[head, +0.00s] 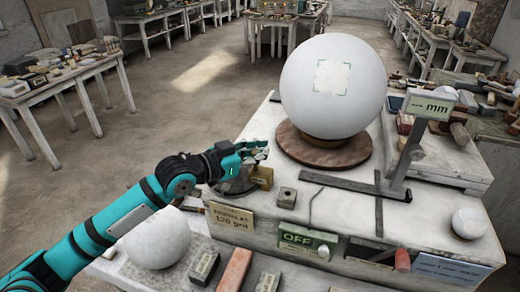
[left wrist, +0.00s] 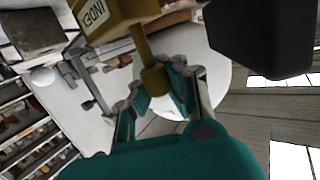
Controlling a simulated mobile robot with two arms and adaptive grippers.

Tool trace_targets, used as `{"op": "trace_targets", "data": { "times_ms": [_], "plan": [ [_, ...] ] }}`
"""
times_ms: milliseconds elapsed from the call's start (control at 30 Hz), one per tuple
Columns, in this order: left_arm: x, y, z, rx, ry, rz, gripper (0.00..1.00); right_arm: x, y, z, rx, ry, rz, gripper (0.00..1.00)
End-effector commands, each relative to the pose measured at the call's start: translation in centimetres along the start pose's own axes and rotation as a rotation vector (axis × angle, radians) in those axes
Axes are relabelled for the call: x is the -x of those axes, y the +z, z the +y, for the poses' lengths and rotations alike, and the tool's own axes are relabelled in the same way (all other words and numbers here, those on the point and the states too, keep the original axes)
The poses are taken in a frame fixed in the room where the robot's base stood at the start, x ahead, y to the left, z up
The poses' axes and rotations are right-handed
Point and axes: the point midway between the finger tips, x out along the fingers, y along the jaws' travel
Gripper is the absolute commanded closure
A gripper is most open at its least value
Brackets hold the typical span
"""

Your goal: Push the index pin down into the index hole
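The brass index block (head: 262,177) stands on the left of the pale machine top in the head view. In the left wrist view, the block (left wrist: 112,14) bears an upside-down INDEX label, and the brass index pin (left wrist: 154,80) sticks out of it with a thicker knob at its end. My left gripper (head: 262,149) is at the pin above the block. In the left wrist view, its fingers (left wrist: 160,88) lean inward, one on each side of the knob, and appear shut on it. The index hole is not visible. My right gripper is not in view.
A large white plaster sphere (head: 334,84) rests on a brown round base (head: 322,148) right of the gripper. A small metal block (head: 287,197), a "mm" sign post (head: 431,105) and a green OFF switch (head: 307,242) are nearby. Another sphere (head: 157,240) sits below my arm.

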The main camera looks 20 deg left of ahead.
Motion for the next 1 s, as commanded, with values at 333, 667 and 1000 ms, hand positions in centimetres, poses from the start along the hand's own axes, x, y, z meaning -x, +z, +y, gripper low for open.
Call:
{"op": "trace_targets", "data": {
  "times_ms": [333,667,1000],
  "plan": [
    [-0.1,0.9,0.0,0.000,0.000,0.000,1.00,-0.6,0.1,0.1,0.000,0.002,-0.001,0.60],
    [-0.3,1.8,0.1,0.000,0.000,0.000,1.00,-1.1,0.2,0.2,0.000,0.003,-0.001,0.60],
    [-0.4,2.6,0.1,0.000,0.000,0.000,1.00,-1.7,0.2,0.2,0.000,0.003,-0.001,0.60]
  ]
}}
